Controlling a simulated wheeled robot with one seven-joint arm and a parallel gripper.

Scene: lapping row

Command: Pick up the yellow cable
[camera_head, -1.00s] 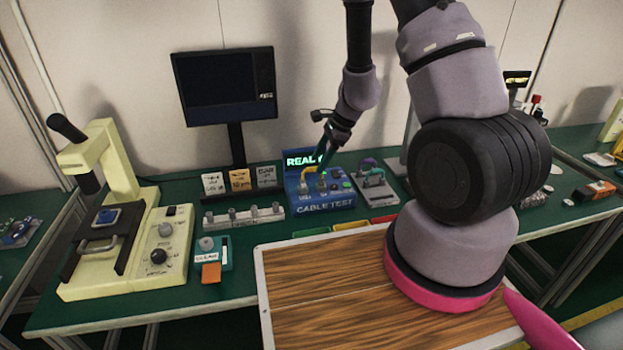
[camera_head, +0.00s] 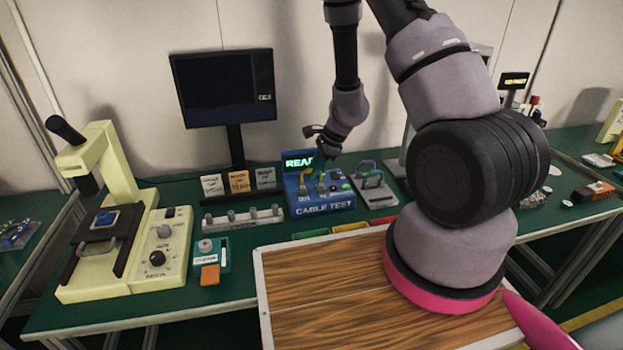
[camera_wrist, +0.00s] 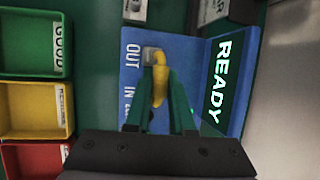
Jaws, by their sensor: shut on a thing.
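The yellow cable (camera_wrist: 160,78) shows in the wrist view, with one grey plug end at the OUT socket of the blue cable tester (camera_wrist: 190,60). My gripper (camera_wrist: 160,95) has its green fingers on either side of the cable and is shut on it. In the head view my gripper (camera_head: 319,165) is at the tester (camera_head: 322,202), whose display reads READY. The yellow cable (camera_head: 302,181) is small there and partly hidden by my gripper. The cable's lower end is hidden between the fingers in the wrist view.
Green (camera_wrist: 38,42), yellow (camera_wrist: 36,110) and red (camera_wrist: 35,160) bins lie beside the tester. A monitor (camera_head: 223,88) stands behind left. A rack with pegs (camera_head: 243,217) lies to the left.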

